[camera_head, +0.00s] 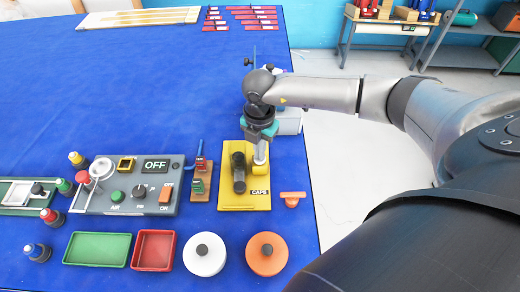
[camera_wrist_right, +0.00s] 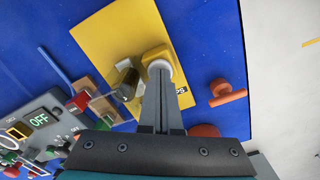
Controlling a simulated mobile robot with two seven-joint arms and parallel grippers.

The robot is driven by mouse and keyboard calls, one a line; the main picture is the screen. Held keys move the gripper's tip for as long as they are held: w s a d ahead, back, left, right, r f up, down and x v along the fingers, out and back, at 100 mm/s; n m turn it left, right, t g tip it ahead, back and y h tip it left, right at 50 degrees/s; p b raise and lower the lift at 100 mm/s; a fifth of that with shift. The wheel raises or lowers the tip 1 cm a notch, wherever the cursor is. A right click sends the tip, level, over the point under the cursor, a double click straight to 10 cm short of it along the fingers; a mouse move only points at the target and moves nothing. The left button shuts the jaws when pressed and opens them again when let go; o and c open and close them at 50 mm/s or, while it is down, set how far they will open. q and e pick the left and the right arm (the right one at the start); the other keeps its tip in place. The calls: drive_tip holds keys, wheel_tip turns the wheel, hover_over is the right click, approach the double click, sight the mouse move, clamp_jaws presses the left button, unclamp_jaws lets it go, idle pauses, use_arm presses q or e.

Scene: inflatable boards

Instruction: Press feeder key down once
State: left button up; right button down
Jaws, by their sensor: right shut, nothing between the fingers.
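The yellow feeder board (camera_head: 232,199), labelled CAPS, lies on the blue table near its right edge. A black upright cylinder (camera_head: 239,172) stands on it, with a yellow post (camera_head: 260,156) beside it to the right. The board also shows in the right wrist view (camera_wrist_right: 115,35), with the yellow block and its whitish round top (camera_wrist_right: 160,67). My right gripper (camera_head: 261,138) is above the post, pointing down. In the right wrist view its fingers (camera_wrist_right: 160,75) are together and empty, with tips over or at the whitish top; contact cannot be told. My left gripper is out of view.
A grey control panel (camera_head: 128,203) with buttons and an OFF display stands left of the board. A small wooden stand (camera_head: 201,184) with red and green clips is between them. An orange knob (camera_head: 292,196) lies right. Trays and round lids are in front.

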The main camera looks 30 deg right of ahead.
drive_tip(key=shift+r, duration=0.1)
wheel_tip(320, 180, up, 9)
drive_tip(key=p, duration=0.8)
idle(0.9)
idle(0.8)
